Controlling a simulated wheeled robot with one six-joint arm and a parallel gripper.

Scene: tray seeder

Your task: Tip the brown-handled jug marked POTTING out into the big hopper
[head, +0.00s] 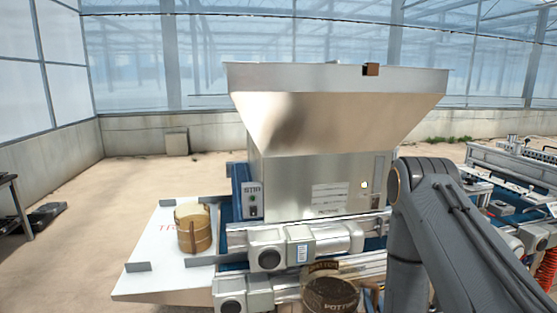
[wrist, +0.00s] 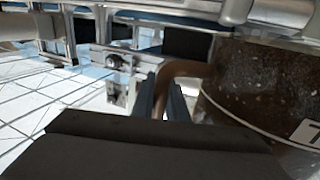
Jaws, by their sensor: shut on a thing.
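The POTTING jug (head: 330,292) is at the bottom of the head view, low in front of the machine and cut off by the frame edge. Its dark speckled brown side fills the right of the wrist view (wrist: 260,85), with part of a white label. My gripper (wrist: 163,98) is shut on the jug's brown handle (wrist: 183,68). In the head view my gripper is mostly out of sight. The big hopper (head: 340,115) is a wide metal funnel on the machine, its rim well above the jug. I cannot see into the hopper.
A second, tan jug (head: 194,232) with a brown handle stands on the white side shelf (head: 160,262). Metal rails and motor boxes (head: 298,244) run across the machine's front, close behind the held jug. A small brown block (head: 371,69) sits at the hopper rim. Open floor lies left.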

